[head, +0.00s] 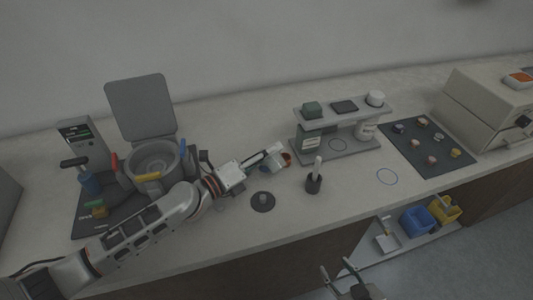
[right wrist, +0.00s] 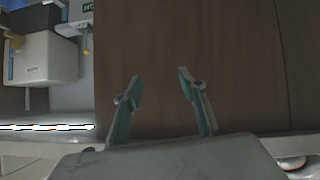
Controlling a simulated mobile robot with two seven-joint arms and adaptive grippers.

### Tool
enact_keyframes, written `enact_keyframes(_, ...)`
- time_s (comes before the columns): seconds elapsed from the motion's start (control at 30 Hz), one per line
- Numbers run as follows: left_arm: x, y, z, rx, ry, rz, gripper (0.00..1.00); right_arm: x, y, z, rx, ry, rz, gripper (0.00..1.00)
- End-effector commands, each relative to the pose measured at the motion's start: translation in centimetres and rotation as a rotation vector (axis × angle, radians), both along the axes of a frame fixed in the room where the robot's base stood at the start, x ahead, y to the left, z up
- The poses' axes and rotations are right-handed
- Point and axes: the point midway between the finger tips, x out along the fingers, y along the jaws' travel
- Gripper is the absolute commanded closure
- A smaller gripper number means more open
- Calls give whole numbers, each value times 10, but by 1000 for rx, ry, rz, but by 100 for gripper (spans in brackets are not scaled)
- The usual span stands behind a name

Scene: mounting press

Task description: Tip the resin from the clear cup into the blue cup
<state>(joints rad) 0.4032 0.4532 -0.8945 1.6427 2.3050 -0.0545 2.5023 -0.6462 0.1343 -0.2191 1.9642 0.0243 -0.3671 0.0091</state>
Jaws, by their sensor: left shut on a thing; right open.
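My left gripper (head: 272,155) is shut on a small cup-like thing (head: 287,159) above the middle of the counter. A reddish patch shows at this thing; I take it for the clear cup, but it is too small to be sure. A small blue patch (head: 265,169) shows just below the fingers, perhaps the blue cup; the gripper hides much of it. I cannot tell whether the two touch or whether resin is flowing. My right gripper (head: 341,272) is open and empty, low in front of the counter; its fingers also show in the right wrist view (right wrist: 163,100).
The mounting press (head: 154,158) stands left with its lid up. A dark round piece (head: 262,201) and a black holder (head: 313,184) sit near the front edge. A grey rack (head: 340,150) with bottles stands behind. A dark mat (head: 427,146) with samples lies right.

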Motion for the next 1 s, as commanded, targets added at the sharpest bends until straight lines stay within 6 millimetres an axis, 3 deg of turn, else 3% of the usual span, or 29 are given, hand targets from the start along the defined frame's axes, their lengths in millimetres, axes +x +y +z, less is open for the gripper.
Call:
enact_keyframes(0.27, -6, -6, 21, 311, -367, 1, 87, 0, -8, 17, -12, 2, -5, 59)
enact_keyframes(0.6, -7, -6, 37, 610, -717, 0, 87, -17, -34, -8, -52, 70, -42, 59)
enact_keyframes(1.0, -8, -7, 41, 681, -800, 1, 87, -15, -24, -3, -32, 61, -42, 59)
